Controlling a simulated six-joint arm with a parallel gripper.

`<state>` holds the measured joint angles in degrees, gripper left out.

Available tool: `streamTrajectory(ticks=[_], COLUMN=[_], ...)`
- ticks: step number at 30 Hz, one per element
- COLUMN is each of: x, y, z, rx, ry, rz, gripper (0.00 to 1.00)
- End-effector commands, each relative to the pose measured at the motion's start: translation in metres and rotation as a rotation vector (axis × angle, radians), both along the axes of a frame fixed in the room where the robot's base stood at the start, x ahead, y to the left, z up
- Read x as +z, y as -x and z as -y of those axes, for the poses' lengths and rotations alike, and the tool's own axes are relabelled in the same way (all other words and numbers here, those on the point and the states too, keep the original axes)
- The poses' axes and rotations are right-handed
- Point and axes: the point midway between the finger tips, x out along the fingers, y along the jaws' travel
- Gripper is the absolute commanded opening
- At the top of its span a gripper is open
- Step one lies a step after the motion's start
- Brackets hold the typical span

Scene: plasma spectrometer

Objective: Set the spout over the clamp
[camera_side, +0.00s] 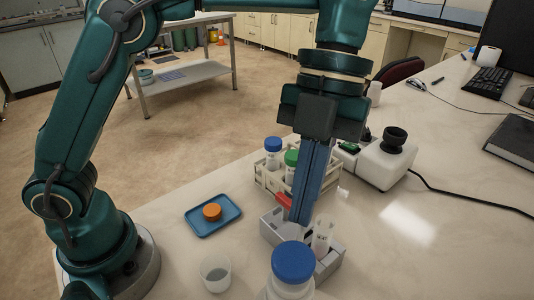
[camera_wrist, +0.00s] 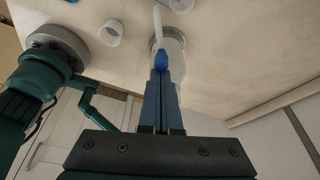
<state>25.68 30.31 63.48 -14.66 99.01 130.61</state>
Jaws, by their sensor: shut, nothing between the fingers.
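In the side view my gripper (camera_side: 300,217) points down with its long blue fingers together over a grey rack (camera_side: 331,265). No held object shows between them. The wrist view also shows the fingers together (camera_wrist: 161,72). A slim white piece (camera_wrist: 157,20) shows just past the fingertips there, in front of a pale round container (camera_wrist: 174,46). I cannot tell whether the slim piece is the spout. A white tube (camera_side: 322,237) stands in the grey rack beside the fingers. I cannot clearly make out the clamp; the fingers hide part of the rack.
A blue-capped bottle (camera_side: 292,264) and a clear cup (camera_side: 215,273) stand in front. A blue tray (camera_side: 199,225) with an orange cap (camera_side: 212,212) lies left. A beige crate (camera_side: 267,182) of capped bottles and a white device (camera_side: 384,165) are behind.

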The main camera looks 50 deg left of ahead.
Motion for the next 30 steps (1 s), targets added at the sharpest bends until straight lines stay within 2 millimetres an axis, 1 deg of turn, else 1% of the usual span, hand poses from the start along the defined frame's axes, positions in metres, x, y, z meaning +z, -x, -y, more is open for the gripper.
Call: streamTrajectory(ticks=[12,30], x=[-0.0001,0.0001], y=[-0.0063,-0.0040], z=[0.0084,0.0096], rx=[0.001,0.000], ry=[-0.001,-0.001], rz=[0.002,0.002], gripper=[0.00,0.00])
